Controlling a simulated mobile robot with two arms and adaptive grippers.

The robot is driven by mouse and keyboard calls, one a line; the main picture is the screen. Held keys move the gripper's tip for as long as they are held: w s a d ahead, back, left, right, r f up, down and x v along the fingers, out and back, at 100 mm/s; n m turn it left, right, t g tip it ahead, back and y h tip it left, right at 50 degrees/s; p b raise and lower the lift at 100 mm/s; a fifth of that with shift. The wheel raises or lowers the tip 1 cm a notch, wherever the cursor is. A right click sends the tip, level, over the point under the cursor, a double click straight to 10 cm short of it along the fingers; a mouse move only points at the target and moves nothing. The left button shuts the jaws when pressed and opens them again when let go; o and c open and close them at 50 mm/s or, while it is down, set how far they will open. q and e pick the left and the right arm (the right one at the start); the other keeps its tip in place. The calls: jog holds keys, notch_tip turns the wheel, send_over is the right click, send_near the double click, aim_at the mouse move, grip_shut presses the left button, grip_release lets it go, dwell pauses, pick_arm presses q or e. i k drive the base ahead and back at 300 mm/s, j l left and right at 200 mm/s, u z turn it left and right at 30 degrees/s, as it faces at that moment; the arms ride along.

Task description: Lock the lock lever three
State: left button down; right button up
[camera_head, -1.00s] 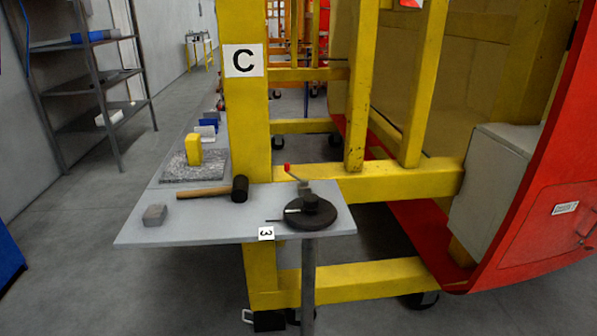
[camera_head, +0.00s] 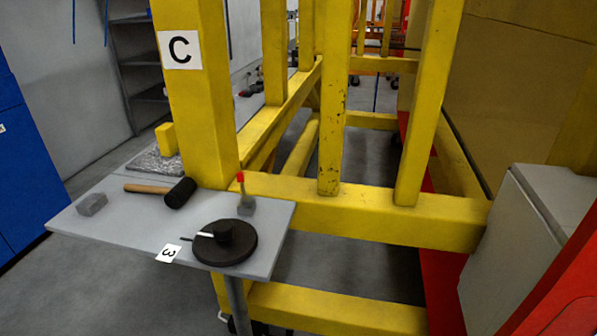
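The lock lever (camera_head: 241,182) has a red tip and a thin stem rising nearly upright from a small grey base (camera_head: 247,206). It stands at the back right of the grey table (camera_head: 120,222), against the yellow frame. A label "3" (camera_head: 168,253) is on the table's front edge. The round black disc (camera_head: 228,250) with a raised hub and a thin pale rod sits in front of the lever. Whether the lever is locked cannot be told. Neither of my grippers is in view.
A mallet (camera_head: 180,193) and a grey block (camera_head: 92,204) lie on the table's left part. A yellow post (camera_head: 195,110) labelled "C" and a yellow beam (camera_head: 375,216) stand behind. A grey box (camera_head: 525,250) and red panel (camera_head: 570,290) are at right. Floor shows at lower left.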

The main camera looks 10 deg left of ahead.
aim_at(245, 200)
jog(key=i+l, duration=0.15)
jog(key=l, duration=0.25)
jog(key=i+l+u, duration=0.1)
jog(key=l, duration=0.3)
jog(key=i+l, duration=0.15)
jog(key=l, duration=0.3)
jog(key=j, duration=0.35)
